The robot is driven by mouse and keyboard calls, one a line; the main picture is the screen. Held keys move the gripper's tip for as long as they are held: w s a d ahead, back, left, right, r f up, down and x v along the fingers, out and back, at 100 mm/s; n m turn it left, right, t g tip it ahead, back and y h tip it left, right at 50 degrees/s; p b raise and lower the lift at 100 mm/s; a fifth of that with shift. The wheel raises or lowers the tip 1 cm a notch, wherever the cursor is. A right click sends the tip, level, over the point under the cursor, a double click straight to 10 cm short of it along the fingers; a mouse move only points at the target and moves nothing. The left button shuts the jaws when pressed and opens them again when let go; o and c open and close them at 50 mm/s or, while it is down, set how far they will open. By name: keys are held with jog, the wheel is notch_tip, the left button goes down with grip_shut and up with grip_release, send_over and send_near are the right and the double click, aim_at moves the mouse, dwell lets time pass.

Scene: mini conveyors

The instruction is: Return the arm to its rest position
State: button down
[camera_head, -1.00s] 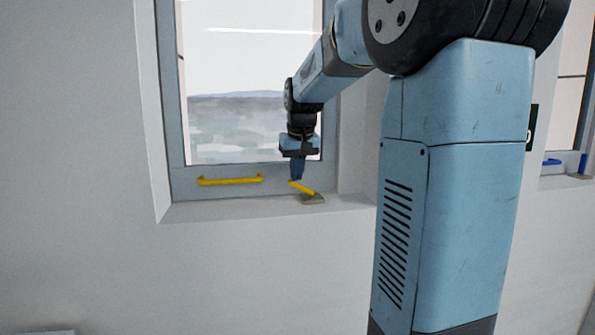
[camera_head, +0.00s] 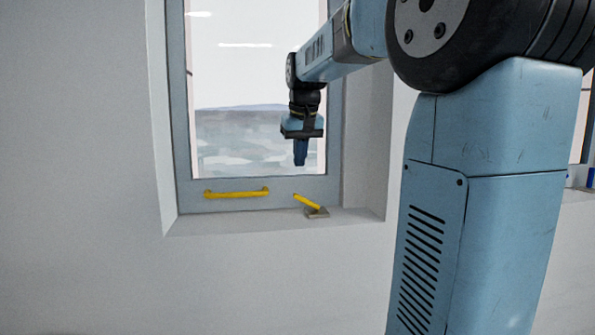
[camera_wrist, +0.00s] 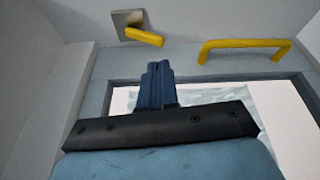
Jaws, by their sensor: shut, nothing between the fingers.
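My arm reaches out from the right in the head view, its forearm angled down toward the window. My gripper (camera_head: 300,163) points down in front of the window pane. It is shut and empty, a little above the short yellow handle (camera_head: 306,202) on the sill and apart from it. In the wrist view my gripper's fingers (camera_wrist: 158,68) are closed together. The yellow handle on its grey mount (camera_wrist: 143,37) lies beyond the fingertips there.
A long yellow bar handle (camera_head: 237,193) is fixed to the lower window frame (camera_head: 280,192). The frame sits in a recess of a white wall (camera_head: 80,180). Another window opening shows at the right edge, mostly behind my arm. The space left of my arm is clear.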

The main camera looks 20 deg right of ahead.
jog(key=s+a+f, duration=0.2)
jog(key=s+f, duration=0.3)
jog(key=s, duration=0.3)
jog(key=s+a+f+t, duration=0.1)
jog(key=s+a+f, duration=0.2)
jog(key=s, duration=0.6)
jog(key=s+a+f+n, duration=0.1)
jog(key=s+a+f, duration=0.2)
jog(key=s+f, duration=0.4)
jog(key=shift+s+a+t+y, duration=0.25)
jog(key=shift+s+t+y, duration=0.15)
jog(key=shift+s, duration=0.45)
jog(key=shift+f, duration=0.1)
